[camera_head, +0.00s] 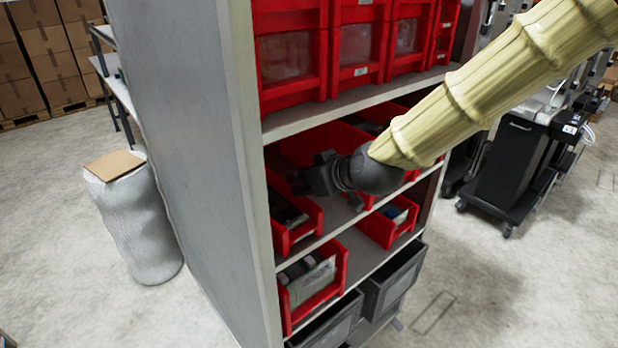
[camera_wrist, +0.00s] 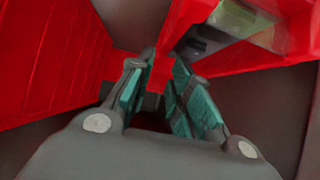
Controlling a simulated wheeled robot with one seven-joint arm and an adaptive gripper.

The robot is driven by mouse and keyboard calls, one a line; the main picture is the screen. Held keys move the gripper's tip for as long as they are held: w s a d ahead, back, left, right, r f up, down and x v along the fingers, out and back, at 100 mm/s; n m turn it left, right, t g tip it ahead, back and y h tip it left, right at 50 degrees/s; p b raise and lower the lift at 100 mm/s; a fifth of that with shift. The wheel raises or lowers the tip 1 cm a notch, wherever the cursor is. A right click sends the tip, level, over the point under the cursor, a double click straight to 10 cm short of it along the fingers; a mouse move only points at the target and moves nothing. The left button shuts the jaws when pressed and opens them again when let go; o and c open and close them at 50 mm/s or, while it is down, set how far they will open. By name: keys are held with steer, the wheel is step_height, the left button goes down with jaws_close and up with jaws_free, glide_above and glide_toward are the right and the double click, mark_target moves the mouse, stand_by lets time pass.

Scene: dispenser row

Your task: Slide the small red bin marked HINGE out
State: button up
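Small red bins stand on the rack's shelves; no HINGE label is readable in either view, so I cannot tell which one is marked. In the head view, my gripper (camera_head: 312,180) is inside the middle shelf bay, above and beside a small red bin (camera_head: 283,236) with dark contents. In the wrist view, my gripper (camera_wrist: 164,66) has its teal-padded fingers apart. The corner of a red bin (camera_wrist: 185,22) reaches down to the gap between the fingertips; whether the pads touch it is unclear. My wrist and arm hide part of the shelf.
Larger red bins (camera_head: 358,48) fill the shelf above. Another red bin (camera_head: 389,224) stands right of my gripper. Below are a red bin (camera_head: 312,279) and dark grey bins (camera_head: 392,280). The grey side panel (camera_head: 190,130) bounds the rack at left. A black cart (camera_head: 515,165) stands at right.

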mark_target(287, 184)
steer(key=shift+p+x, duration=0.95)
steer(key=shift+x, duration=3.1)
jaws_close()
